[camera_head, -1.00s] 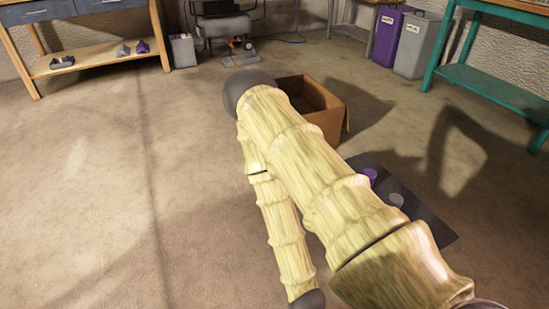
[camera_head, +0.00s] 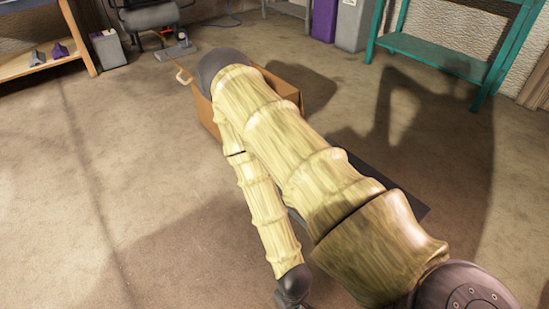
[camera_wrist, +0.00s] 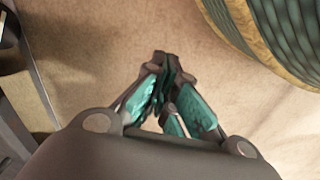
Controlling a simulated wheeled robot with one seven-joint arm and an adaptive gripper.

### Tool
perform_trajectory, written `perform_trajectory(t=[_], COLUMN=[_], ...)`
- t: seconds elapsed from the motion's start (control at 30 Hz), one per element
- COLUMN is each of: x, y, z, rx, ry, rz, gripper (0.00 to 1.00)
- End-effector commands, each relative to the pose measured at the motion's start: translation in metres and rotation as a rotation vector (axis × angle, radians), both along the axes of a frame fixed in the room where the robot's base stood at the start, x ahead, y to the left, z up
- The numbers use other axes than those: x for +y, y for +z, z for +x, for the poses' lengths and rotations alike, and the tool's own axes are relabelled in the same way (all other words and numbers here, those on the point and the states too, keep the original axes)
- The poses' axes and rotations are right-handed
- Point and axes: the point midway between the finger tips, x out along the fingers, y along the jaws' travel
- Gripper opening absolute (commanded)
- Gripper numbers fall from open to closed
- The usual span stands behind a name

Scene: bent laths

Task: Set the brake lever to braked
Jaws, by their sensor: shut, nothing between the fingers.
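I cannot clearly make out a brake lever in either view. A small grey base with a small reddish part (camera_head: 178,47) sits on the floor at the back left in the head view, too small to tell what it is. My gripper (camera_wrist: 168,68) is shut and empty in the wrist view, with teal pads on its fingers, above bare floor. In the head view my arm crosses the middle and hides much of the floor behind it; only a dark part of its end shows at the bottom edge.
An open cardboard box (camera_head: 284,89) stands behind my arm, partly hidden. A dark flat panel (camera_head: 417,207) lies right of my arm. A teal shelf table (camera_head: 430,55) is at the back right, purple and grey bins (camera_head: 352,25) beside it. A wooden bench (camera_head: 75,59) is at far left. Left floor is clear.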

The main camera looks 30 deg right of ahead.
Motion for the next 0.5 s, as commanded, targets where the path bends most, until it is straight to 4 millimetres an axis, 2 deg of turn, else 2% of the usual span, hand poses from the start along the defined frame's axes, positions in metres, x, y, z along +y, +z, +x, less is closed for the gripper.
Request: perform_trajectory(t=[0.27, 0.37, 0.47, 0.5], x=[-0.001, -0.006, -0.015, -0.02], y=[-0.003, -0.014, -0.03, -0.036], z=[0.006, 0.029, 0.071, 0.091], rx=[-0.013, -0.061, -0.146, -0.186], ry=[0.011, 0.052, 0.123, 0.159], rz=[-0.007, -0.03, -0.085, -0.117], gripper=[0.0, 0.0, 0.0, 0.0])
